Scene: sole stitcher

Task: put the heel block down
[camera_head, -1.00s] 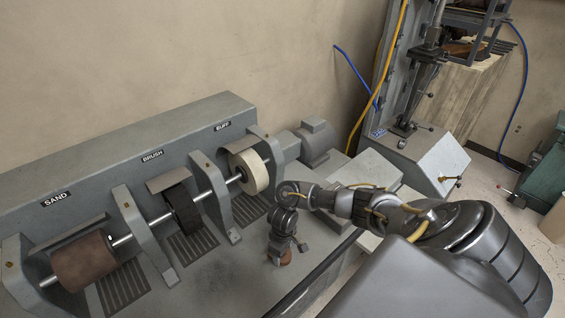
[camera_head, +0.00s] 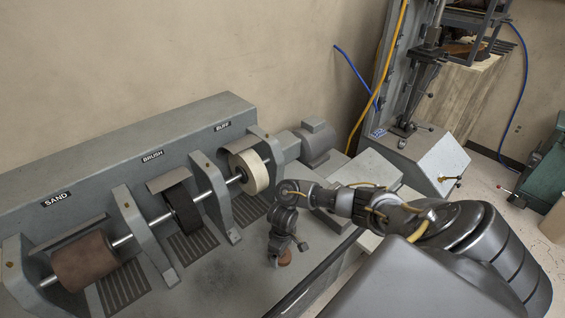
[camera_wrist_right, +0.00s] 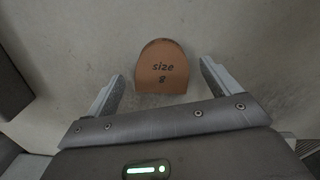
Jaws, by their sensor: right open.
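My right gripper (camera_wrist_right: 160,88) is open, with a gap between each finger and the block. In the head view my right gripper (camera_head: 281,252) points down at the front of the bench. The heel block (camera_head: 285,258) shows there as a small brown patch, partly hidden by the gripper. My left gripper is not in view.
The grey finishing machine bench (camera_head: 225,285) carries a brown sanding drum (camera_head: 85,262), a dark brush wheel (camera_head: 183,208) and a pale buffing wheel (camera_head: 249,172) on one shaft. A motor (camera_head: 317,142) stands at the bench's back right. Bare bench surface lies left of my gripper.

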